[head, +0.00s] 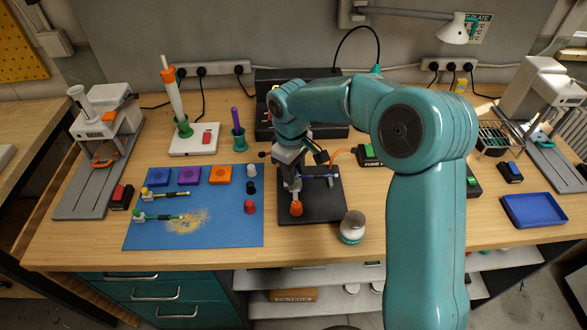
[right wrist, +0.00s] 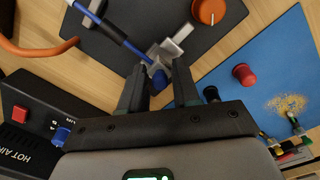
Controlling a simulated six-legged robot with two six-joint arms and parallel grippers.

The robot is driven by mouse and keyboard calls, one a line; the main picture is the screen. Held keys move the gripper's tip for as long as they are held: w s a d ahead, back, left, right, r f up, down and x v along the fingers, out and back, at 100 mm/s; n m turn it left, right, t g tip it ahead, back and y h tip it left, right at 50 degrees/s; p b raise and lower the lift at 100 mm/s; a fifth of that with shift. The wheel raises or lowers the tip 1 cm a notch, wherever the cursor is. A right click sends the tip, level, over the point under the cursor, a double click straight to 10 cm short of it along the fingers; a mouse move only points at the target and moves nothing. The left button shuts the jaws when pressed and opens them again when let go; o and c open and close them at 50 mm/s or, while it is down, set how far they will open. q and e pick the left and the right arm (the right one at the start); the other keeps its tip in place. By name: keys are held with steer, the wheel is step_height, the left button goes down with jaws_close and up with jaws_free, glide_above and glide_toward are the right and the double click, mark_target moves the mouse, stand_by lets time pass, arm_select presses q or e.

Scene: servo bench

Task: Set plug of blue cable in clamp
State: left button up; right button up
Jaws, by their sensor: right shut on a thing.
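Whether the plug is inside the clamp's jaws is hard to tell. In the head view my right gripper (head: 306,160) is over the black base plate (head: 325,208), and the orange knob (head: 296,208) is at its front. The blue cable (head: 318,176) crosses the plate there. My left gripper is not in view.
A blue mat (head: 200,235) with colored blocks and small tools lies left of the plate. A hot air unit (right wrist: 28,130) is near the gripper. A blue tray (head: 533,210) is far right.

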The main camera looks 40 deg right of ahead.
steer(key=shift+f+b, duration=0.5)
steer(key=shift+f, duration=0.2)
stand_by(0.7)
steer(key=o, duration=0.9)
